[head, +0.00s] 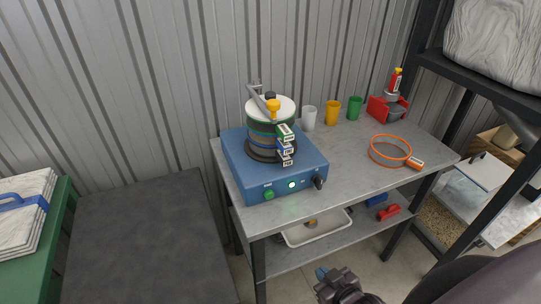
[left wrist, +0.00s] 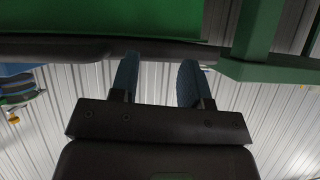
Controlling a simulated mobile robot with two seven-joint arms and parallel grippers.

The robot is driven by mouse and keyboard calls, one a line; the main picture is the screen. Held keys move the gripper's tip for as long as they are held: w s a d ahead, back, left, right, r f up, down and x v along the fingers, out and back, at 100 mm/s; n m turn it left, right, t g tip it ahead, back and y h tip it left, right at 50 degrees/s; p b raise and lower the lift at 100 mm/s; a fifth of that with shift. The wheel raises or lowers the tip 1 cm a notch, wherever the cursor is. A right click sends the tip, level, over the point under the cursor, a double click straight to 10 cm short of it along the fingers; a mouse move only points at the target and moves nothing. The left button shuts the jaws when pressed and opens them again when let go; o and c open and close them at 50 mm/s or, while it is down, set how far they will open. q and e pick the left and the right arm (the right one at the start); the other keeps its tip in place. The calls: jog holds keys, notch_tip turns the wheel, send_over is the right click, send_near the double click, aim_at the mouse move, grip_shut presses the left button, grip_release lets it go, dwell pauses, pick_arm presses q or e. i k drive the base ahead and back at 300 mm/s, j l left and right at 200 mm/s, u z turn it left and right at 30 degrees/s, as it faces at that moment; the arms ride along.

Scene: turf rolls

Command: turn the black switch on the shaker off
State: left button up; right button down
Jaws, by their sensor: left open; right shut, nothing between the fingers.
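The shaker (head: 245,176) is a blue box on the grey table, with a clamped stack of sieves (head: 272,132) on top. The black switch (head: 319,183) is at the right end of its front face; its exact setting is too small to tell. A lamp (head: 292,184) beside it glows green, and a green button (head: 269,194) is further left. My right gripper (head: 321,272) is shut and empty, low in front of the table and apart from the switch. My left gripper (left wrist: 157,80) is open and empty in the left wrist view, away from the shaker.
A lower shelf holds a white tray (head: 318,231). A black rack post (head: 470,180) stands at right. Room before the switch looks free.

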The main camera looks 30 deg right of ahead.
aim_at(317, 180)
jog(key=k+l, duration=0.1)
jog(key=k+l+z, duration=0.6)
jog(key=l, duration=0.2)
jog(key=i+j+z, duration=0.1)
jog(key=i+j, duration=0.15)
jog(key=i, duration=0.1)
